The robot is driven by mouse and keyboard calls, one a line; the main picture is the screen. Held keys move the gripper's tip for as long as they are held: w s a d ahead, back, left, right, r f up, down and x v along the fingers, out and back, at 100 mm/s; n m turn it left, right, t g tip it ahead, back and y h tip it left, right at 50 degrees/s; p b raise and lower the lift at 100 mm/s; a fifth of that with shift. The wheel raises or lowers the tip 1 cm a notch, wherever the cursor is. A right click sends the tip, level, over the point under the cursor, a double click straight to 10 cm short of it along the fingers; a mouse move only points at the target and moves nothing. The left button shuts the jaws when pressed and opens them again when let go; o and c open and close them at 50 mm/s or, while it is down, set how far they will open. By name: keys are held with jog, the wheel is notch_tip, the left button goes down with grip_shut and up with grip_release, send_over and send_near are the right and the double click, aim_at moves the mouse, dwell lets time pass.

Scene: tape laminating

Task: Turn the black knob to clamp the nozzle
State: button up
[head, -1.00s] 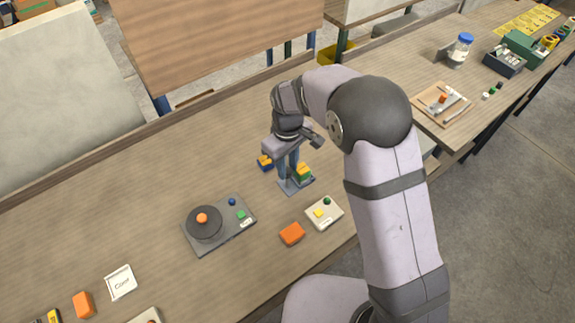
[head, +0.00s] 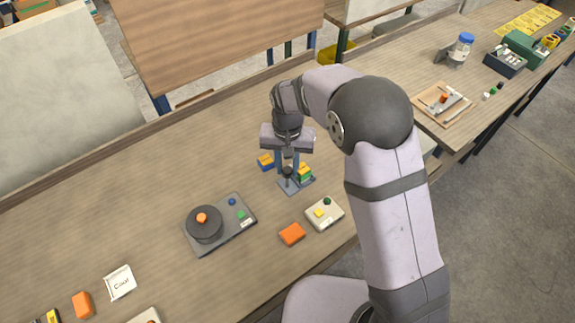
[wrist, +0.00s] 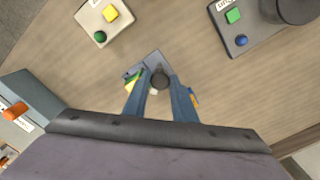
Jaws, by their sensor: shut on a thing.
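The black knob (wrist: 159,80) shows as a dark round top between my fingertips in the wrist view. My gripper (head: 287,168) points straight down over a small grey stand (head: 292,187), and its two blue-grey fingers are shut on the knob. A yellow and green part (head: 305,171) sits on the right side of the stand, and it also shows beside the left finger in the wrist view (wrist: 133,81). A blue and yellow part (head: 265,161) shows left of the fingers in the head view. I cannot make out the nozzle, as the fingers cover much of the stand.
A grey unit with a dark round disc (head: 204,222) stands at the left. A white box with yellow and green buttons (head: 325,213) and an orange block (head: 292,233) lie near the stand. The table (head: 120,215) is clear at the back left.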

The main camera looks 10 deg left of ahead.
jog(key=m, duration=0.7)
jog(key=shift+w+r, duration=0.1)
dwell(0.5)
jog(key=o, duration=1)
jog(key=shift+o, duration=0.2)
jog(key=shift+r+b, duration=1.25)
jog(key=shift+r, duration=2.4)
